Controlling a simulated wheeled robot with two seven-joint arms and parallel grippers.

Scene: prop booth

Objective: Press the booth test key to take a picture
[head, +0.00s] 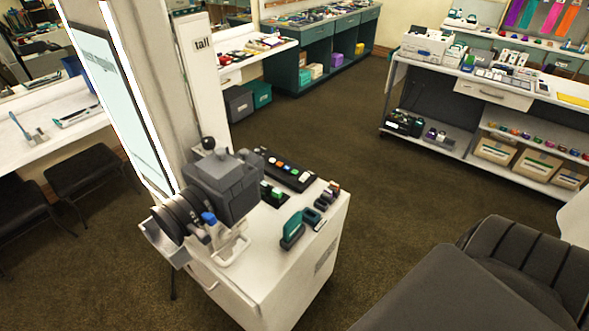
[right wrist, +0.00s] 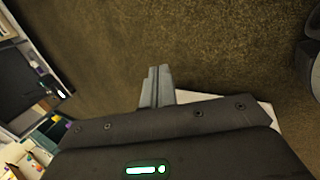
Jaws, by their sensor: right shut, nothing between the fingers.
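A dark grey camera (head: 222,185) with a large lens faces left on a white cabinet (head: 285,265). Behind it on the cabinet top lies a black key strip (head: 290,170) with several small coloured buttons. I cannot tell which one is the test key. My right gripper (right wrist: 156,85) shows in the right wrist view, its two grey fingers together and empty, with brown carpet behind them. It touches no key there. My left gripper is in neither view.
A teal stapler-like object (head: 292,230) and small dark items stand at the cabinet's right edge. A tall white panel marked "tall" (head: 202,68) rises behind. A wheeled white cart (head: 480,90) stands at upper right. Open carpet (head: 330,125) lies between.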

